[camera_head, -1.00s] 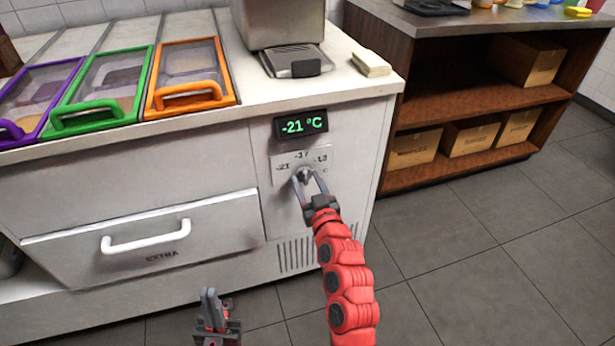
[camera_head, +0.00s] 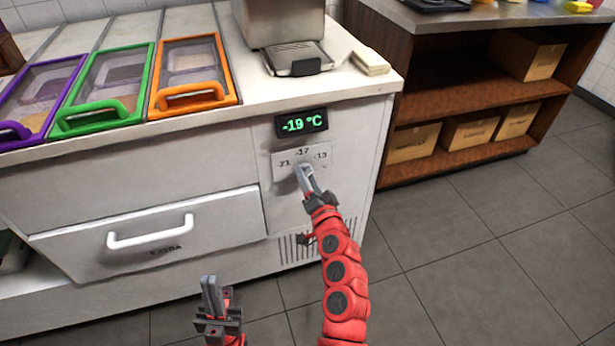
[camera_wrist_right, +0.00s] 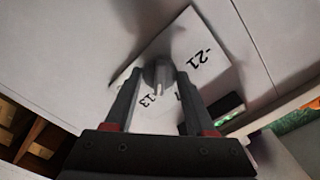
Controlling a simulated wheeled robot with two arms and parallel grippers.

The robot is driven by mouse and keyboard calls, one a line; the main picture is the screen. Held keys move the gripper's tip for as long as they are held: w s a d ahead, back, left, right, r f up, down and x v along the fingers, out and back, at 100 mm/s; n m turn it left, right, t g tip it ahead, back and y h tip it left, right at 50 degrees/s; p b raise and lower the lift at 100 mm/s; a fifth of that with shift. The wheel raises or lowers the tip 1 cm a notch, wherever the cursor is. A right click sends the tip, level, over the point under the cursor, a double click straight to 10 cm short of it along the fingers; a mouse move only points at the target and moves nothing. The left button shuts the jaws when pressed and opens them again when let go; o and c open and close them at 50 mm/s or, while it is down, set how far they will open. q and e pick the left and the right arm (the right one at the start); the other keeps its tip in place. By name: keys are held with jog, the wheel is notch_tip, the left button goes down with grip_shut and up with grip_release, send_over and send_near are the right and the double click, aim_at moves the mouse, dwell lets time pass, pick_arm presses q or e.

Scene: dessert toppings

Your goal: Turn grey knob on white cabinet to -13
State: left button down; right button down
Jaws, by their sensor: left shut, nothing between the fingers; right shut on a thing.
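The white cabinet (camera_head: 130,205) has a small dial plate (camera_head: 321,163) marked -21, -17 and -13. A display (camera_head: 302,123) above it reads -19 °C in green. My right gripper (camera_head: 304,172) is at the plate, shut on the grey knob, which it mostly hides in the head view. In the right wrist view the grey knob (camera_wrist_right: 158,74) shows between the two fingers of my right gripper (camera_wrist_right: 158,82), with -21 and -13 printed near it. My left gripper (camera_head: 210,285) is shut and empty, low in front of the cabinet.
A drawer with a white handle (camera_head: 150,232) is left of the knob. Purple, green and orange framed lids (camera_head: 192,75) are on the counter. A brown shelf unit (camera_head: 470,90) with boxes stands at the right. The grey floor (camera_head: 480,250) is clear.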

jog(key=shift+m, duration=1.1)
jog(key=shift+c, duration=1.2)
grip_release()
jog(key=p+v, duration=0.2)
jog(key=v, duration=1.5)
jog(key=shift+s, duration=0.15)
